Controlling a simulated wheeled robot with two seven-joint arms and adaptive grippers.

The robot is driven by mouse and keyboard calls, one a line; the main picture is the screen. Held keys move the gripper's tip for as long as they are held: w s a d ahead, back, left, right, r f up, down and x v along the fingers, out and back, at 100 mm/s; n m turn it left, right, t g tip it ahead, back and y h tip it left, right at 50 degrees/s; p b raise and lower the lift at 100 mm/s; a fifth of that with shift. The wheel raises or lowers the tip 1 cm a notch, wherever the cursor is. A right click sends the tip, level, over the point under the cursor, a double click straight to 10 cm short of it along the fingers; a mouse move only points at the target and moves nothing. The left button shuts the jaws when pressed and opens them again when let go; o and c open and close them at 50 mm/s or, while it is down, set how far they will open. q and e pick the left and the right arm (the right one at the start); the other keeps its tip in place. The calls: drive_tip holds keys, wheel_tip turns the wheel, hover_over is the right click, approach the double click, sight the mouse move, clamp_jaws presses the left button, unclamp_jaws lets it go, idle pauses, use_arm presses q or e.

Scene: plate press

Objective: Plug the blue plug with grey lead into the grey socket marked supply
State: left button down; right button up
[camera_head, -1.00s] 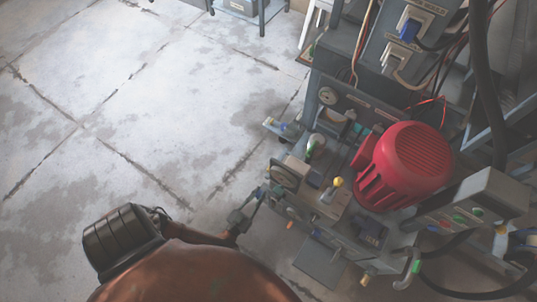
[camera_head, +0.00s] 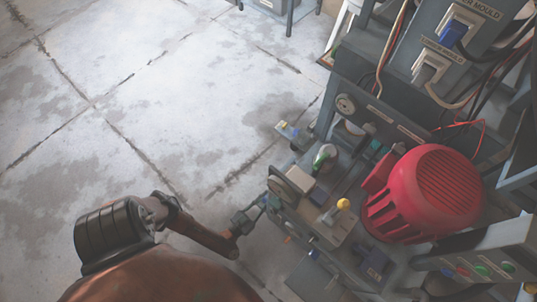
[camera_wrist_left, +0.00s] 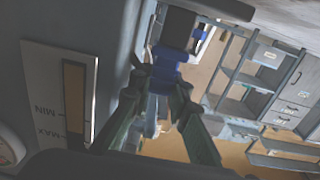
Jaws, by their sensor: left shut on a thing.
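In the left wrist view, the dark green fingers of my left gripper (camera_wrist_left: 150,112) are closed around a blue plug (camera_wrist_left: 166,72). A dark block (camera_wrist_left: 179,30) sits just beyond the plug; I cannot tell whether they touch. In the head view, my left gripper (camera_head: 258,210) is at the near left edge of the press, beside its handwheel. The plug is too small there to make out clearly, and its grey lead cannot be traced. I cannot make out a socket marked supply in either view. My right gripper is not in view.
A panel at upper right holds a blue plug (camera_head: 453,34) and a grey plug (camera_head: 427,72) in labelled sockets. A red motor (camera_head: 425,195) and a control box (camera_head: 485,265) stand at right. A MIN/MAX gauge (camera_wrist_left: 62,95) is close at left. Floor left is clear.

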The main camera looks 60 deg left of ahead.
use_arm(q)
drive_tip(key=shift+f, duration=0.2)
drive_tip(key=c, duration=1.8)
unclamp_jaws()
drive_tip(key=shift+d, duration=0.1)
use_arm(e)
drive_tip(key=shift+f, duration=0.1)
use_arm(q)
drive_tip(key=shift+d, duration=0.1)
drive_tip(key=shift+b, duration=0.3)
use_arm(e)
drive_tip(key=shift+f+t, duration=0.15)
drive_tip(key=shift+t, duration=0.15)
use_arm(q)
drive_tip(key=p+v, duration=0.1)
drive_tip(key=v, duration=0.1)
drive_tip(key=p+v, duration=0.1)
drive_tip(key=v, duration=0.2)
drive_tip(key=p+v, duration=0.1)
drive_tip(key=v, duration=0.2)
drive_tip(key=shift+a, duration=0.3)
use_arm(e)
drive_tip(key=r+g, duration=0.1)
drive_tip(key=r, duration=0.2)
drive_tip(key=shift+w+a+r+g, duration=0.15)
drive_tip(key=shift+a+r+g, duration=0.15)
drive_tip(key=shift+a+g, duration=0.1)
